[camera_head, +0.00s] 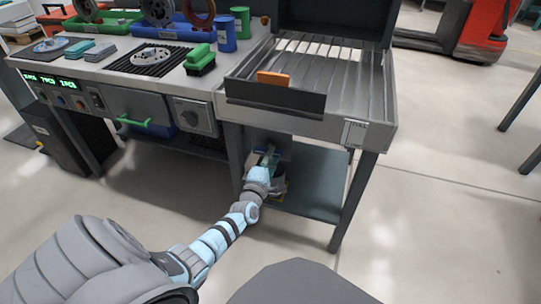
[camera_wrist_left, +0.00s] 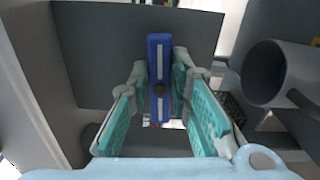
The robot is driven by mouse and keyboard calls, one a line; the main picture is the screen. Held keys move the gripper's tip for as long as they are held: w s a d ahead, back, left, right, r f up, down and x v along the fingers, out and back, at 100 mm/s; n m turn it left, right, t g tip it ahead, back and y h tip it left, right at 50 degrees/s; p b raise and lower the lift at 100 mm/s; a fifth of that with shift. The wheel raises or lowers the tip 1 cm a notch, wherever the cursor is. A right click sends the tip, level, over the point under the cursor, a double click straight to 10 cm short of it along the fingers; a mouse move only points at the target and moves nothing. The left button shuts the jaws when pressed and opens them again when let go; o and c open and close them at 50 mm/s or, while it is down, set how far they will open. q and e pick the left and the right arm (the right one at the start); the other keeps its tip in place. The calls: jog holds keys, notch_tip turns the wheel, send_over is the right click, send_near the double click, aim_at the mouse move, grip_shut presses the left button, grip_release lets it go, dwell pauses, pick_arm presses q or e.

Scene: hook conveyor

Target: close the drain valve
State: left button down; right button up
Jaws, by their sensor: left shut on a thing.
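The drain valve's blue handle (camera_wrist_left: 159,52), with a pale stripe along it and a dark round pivot, stands lengthwise in the middle of the left wrist view. My left gripper (camera_wrist_left: 159,82) has its teal-padded fingers on both sides of the handle and is shut on it. In the head view my left gripper (camera_head: 267,160) reaches under the washing station, beside its left front leg. There the handle is mostly hidden by the gripper and the shade. My right gripper is not in view.
A grey pipe (camera_wrist_left: 280,75) stands close to the right of the gripper. A lower shelf (camera_head: 315,190) lies to the right. A green drawer handle (camera_head: 147,122) sticks out at left.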

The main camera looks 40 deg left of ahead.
pick_arm(q)
jog(key=shift+f+m, duration=0.15)
jog(key=shift+m, duration=0.45)
jog(key=c, duration=1.5)
grip_release()
jog(key=v, duration=1.2)
